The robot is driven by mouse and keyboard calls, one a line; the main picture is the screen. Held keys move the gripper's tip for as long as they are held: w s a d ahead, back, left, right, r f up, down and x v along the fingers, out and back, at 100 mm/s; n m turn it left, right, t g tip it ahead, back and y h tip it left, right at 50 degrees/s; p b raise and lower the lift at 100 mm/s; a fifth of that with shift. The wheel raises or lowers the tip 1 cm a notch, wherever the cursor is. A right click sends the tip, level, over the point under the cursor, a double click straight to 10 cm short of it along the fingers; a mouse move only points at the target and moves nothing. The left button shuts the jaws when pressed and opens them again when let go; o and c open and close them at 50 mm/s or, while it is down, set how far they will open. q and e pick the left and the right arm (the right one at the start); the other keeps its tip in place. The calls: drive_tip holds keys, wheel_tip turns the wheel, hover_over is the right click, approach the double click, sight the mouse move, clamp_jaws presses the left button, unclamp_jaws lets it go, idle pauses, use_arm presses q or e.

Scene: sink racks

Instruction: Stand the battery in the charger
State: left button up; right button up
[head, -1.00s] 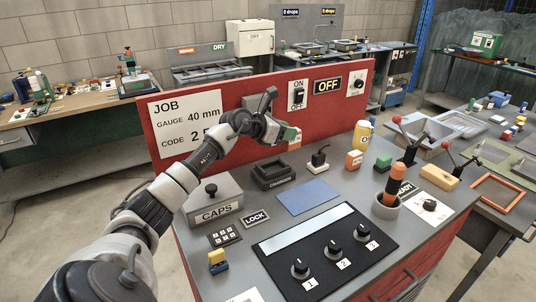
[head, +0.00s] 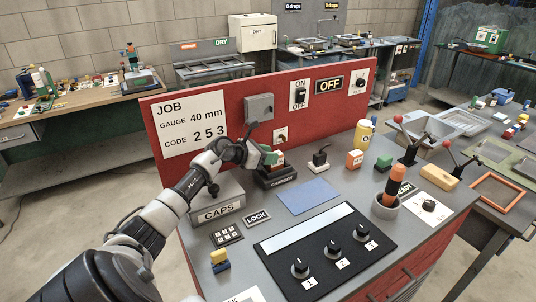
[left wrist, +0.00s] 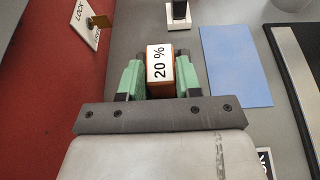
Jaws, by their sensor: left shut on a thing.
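An orange battery with a white "20 %" label (left wrist: 160,65) is between the green fingers of my left gripper (left wrist: 160,78), which is shut on it. In the head view my left gripper (head: 270,158) is over the dark charger (head: 279,181) on the grey bench, and the battery (head: 278,161) shows only in part. The battery is at or just above the charger's opening; I cannot tell whether it rests inside. The charger's inside is hidden by the gripper, and I cannot make out the charger in the left wrist view. My right gripper is not in view.
The red panel (head: 330,120) rises behind the charger. A flat blue mat (head: 309,196) lies front right.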

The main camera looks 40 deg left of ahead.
use_arm(q)
drive_tip(key=o, duration=1.1)
drive_tip(key=shift+f, duration=0.1)
drive_tip(key=shift+s, duration=0.1)
drive_tip(key=shift+b+v, duration=1.3)
drive_tip(key=shift+v, duration=4.7)
